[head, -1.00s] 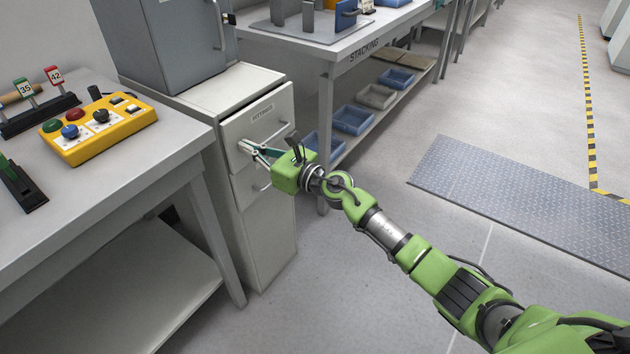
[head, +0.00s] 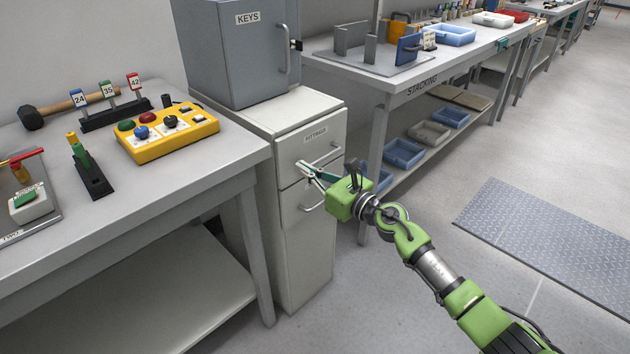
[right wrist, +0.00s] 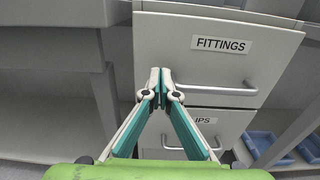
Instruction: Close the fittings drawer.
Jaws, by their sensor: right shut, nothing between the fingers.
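The fittings drawer (head: 322,138) is the top drawer of the pale cabinet beside the grey table. Its light front has a FITTINGS label and a bar handle, and it also fills the upper right wrist view (right wrist: 215,68). It looks nearly flush with the cabinet; I cannot tell if a small gap is there. My right gripper (head: 302,168) is shut and empty, its teal fingers pointing at the drawer front. In the right wrist view the fingertips (right wrist: 160,76) are left of the handle, at or very near the front; contact is unclear. My left gripper is not in view.
A lower drawer (right wrist: 190,130) with its own handle is below. A grey KEYS cabinet (head: 240,55) stands on top. A table with a yellow control box (head: 170,130) is left, the stacking bench (head: 375,75) right. Open floor lies in front.

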